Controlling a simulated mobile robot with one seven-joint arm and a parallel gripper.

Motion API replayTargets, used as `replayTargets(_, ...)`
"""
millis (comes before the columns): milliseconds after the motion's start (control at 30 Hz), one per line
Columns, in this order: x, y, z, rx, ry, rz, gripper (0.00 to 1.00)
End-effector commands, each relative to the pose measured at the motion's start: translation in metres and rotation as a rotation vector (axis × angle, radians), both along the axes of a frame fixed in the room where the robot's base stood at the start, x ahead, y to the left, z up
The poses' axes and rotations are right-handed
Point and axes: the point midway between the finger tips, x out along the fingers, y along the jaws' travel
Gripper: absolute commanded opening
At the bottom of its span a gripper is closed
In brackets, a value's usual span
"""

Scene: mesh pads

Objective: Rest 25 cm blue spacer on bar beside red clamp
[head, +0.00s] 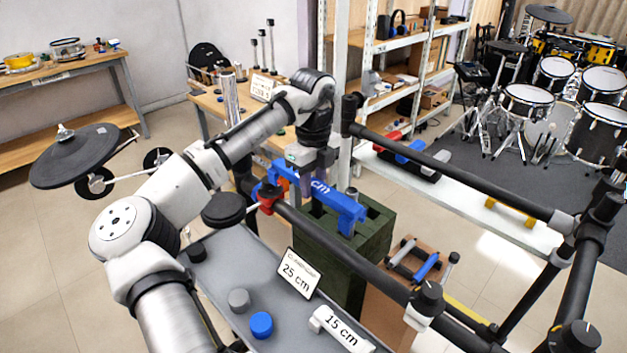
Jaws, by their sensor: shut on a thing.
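The blue spacer (340,203) is a long blue piece with white lettering, of which only "cm" shows. My gripper (306,178) comes down from above and is shut on it; the fingers hide part of its left half. The spacer's right end has a downward foot. It appears just behind or above the black bar (328,240); I cannot tell whether it touches. The red clamp (268,198) sits on the bar, left of the spacer's middle and close to its left end.
A grey tray (215,270) in front holds a "25 cm" card (299,273), a white "15 cm" piece (340,328), and grey and blue round pieces. A dark green crate (335,262) stands behind the bar. A round black pad (223,210) is left of the clamp.

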Motion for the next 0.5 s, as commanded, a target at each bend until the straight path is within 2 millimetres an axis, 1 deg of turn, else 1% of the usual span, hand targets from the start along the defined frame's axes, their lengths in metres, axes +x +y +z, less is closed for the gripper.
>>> replayTargets(100, -0.001, -0.001, 0.004, -0.004, 0.003, -0.001, 0.04)
replayTargets(200, -0.001, -0.001, -0.010, -0.004, 0.005, -0.001, 0.04)
replayTargets(500, -0.001, -0.001, -0.037, -0.004, 0.004, -0.001, 0.04)
